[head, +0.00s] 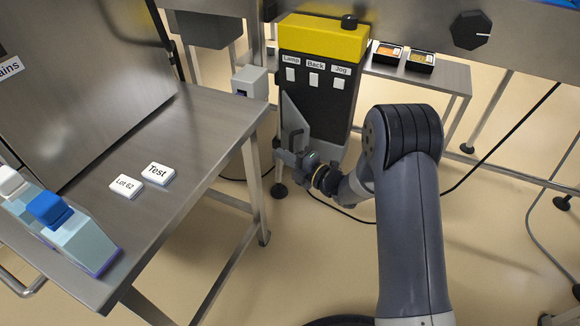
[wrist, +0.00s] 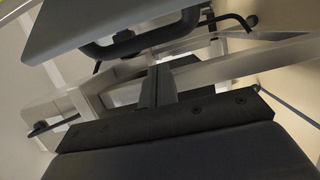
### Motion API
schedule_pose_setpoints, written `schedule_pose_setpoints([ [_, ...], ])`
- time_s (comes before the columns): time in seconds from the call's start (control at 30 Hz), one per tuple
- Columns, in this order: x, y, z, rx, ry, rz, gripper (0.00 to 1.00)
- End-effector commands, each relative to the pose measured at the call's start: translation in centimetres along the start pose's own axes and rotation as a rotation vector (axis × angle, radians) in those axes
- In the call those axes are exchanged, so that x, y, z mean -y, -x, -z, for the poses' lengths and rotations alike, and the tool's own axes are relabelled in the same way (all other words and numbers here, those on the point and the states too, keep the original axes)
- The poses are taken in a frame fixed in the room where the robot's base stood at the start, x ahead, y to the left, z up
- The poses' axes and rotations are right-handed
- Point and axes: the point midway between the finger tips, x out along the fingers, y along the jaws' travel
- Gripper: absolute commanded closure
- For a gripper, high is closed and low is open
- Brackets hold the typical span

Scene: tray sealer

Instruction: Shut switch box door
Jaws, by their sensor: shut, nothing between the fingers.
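The switch box (head: 318,95) is a dark panel with a yellow top and white switches labelled Lamp, Back and Jog. Its grey door (head: 291,118) stands open, sticking out from the lower part of the box, with a handle (head: 297,138) on it. In the wrist view the door (wrist: 95,22) crosses the top, with its dark bar handle (wrist: 125,42) below. My gripper (head: 281,153) is shut and empty, just below the door by the handle. Its closed fingers also show in the wrist view (wrist: 158,72). I cannot tell whether they touch the door.
A steel table (head: 208,125) stands at left with white Test (head: 158,173) and Lot 62 (head: 126,186) blocks and a blue-capped bottle (head: 75,236). Table legs and floor cables are nearby.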

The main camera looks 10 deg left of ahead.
Motion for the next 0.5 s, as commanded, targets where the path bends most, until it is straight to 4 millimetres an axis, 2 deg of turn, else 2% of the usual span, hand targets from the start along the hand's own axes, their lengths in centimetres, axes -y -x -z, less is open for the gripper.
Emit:
schedule_pose_setpoints([
  [0.1,0.1,0.5,-1.4,0.001,0.001,-0.001,1.00],
  [0.2,0.1,0.7,-1.9,0.000,0.001,0.000,1.00],
  [0.5,0.0,0.8,-2.2,-0.001,0.000,0.001,1.00],
])
